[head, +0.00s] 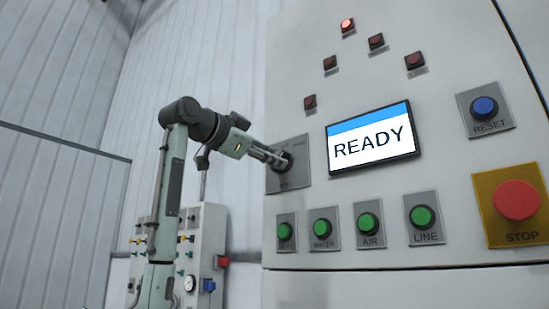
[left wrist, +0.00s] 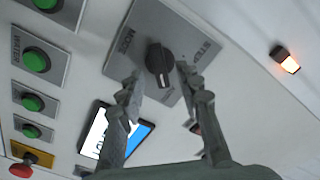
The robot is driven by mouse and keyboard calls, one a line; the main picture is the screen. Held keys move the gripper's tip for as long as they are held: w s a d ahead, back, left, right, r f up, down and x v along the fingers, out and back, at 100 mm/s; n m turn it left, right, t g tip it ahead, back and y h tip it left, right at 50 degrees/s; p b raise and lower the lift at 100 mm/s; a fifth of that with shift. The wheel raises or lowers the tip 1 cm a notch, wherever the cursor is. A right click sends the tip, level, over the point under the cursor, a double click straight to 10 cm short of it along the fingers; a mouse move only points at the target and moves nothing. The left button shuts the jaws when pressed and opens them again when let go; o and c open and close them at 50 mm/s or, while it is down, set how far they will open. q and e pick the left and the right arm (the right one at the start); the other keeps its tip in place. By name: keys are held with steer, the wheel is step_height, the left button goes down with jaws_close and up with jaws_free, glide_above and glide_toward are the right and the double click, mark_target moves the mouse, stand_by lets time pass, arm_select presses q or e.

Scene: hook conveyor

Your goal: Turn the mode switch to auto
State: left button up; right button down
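The mode switch is a black rotary knob (left wrist: 159,62) on a grey plate (left wrist: 130,42). In the left wrist view the plate's lettering seems to read MODE and STEP. In the head view the plate (head: 303,176) is left of the screen, and the knob is largely behind my fingers. My left gripper (head: 280,160) reaches in from the left to the switch. In the left wrist view its fingertips (left wrist: 160,75) are apart, one on each side of the knob, with visible gaps. I cannot tell whether either finger touches it. My right gripper is not in view.
The screen (head: 371,137) reads READY. Several green buttons (head: 368,223) line the panel below. A blue RESET button (head: 484,107) and a red STOP button (head: 517,200) are at right. One red lamp (head: 347,25) above is lit. A smaller panel (head: 208,235) stands behind my arm.

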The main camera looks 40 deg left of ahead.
arm_select(q)
steer(key=s, duration=1)
steer(key=shift+s+a, duration=0.3)
steer(key=shift+a, duration=0.1)
